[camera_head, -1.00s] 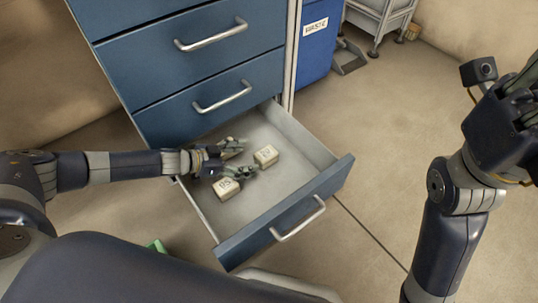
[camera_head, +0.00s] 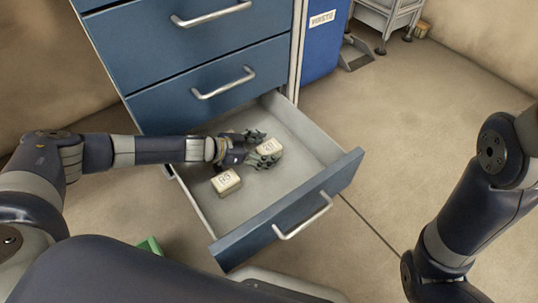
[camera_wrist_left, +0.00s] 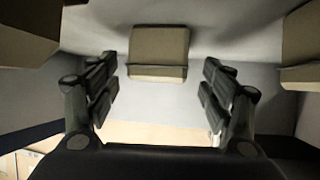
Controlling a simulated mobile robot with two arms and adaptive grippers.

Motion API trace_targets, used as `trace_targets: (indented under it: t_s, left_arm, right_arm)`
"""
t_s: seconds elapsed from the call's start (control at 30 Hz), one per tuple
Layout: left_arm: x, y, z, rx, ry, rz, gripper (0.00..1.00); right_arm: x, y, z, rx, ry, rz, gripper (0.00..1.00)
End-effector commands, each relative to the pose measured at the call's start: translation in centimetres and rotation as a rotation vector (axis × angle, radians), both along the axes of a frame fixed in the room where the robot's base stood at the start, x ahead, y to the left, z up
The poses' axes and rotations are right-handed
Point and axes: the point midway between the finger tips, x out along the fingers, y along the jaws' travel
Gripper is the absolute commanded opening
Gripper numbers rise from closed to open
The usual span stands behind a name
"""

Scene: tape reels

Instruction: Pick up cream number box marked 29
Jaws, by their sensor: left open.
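A cream number box (camera_head: 270,146) lies in the open drawer (camera_head: 318,152); its label seems to read 20 or 29, too small to be sure. A second cream box (camera_head: 226,182), with a label like 95, lies nearer the drawer's front left. My left gripper (camera_head: 260,147) is open, low in the drawer, its fingers on either side of the first box's near end. In the left wrist view a box (camera_wrist_left: 158,50) sits centred just beyond the open fingers, with a gap on each side. My right gripper is out of view.
Blue cabinet drawers with a metal handle (camera_head: 224,83) rise behind the open drawer. In the left wrist view, box-like shapes stand at the left (camera_wrist_left: 22,42) and right (camera_wrist_left: 303,45) edges. A blue bin (camera_head: 322,45) stands right of the cabinet.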

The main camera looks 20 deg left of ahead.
Motion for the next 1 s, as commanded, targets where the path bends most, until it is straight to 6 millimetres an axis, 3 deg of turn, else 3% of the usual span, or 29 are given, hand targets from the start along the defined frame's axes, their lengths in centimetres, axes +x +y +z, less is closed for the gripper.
trace_targets:
  t_s: [0.3, 0.5, 0.57, 1.0]
  left_arm:
    - [0.14, -0.17, -0.12, 0.0, 0.001, 0.0, 0.74]
    - [0.14, -0.16, -0.12, 0.0, 0.001, 0.0, 0.29]
    - [0.13, -0.16, -0.12, 0.0, 0.001, 0.0, 0.18]
    - [0.07, -0.11, 0.08, 0.0, 0.001, 0.0, 0.18]
  right_arm:
    - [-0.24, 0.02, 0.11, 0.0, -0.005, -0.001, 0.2]
    - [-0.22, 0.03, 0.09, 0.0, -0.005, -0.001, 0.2]
    - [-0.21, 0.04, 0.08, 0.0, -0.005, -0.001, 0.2]
    - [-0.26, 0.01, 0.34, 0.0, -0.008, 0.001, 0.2]
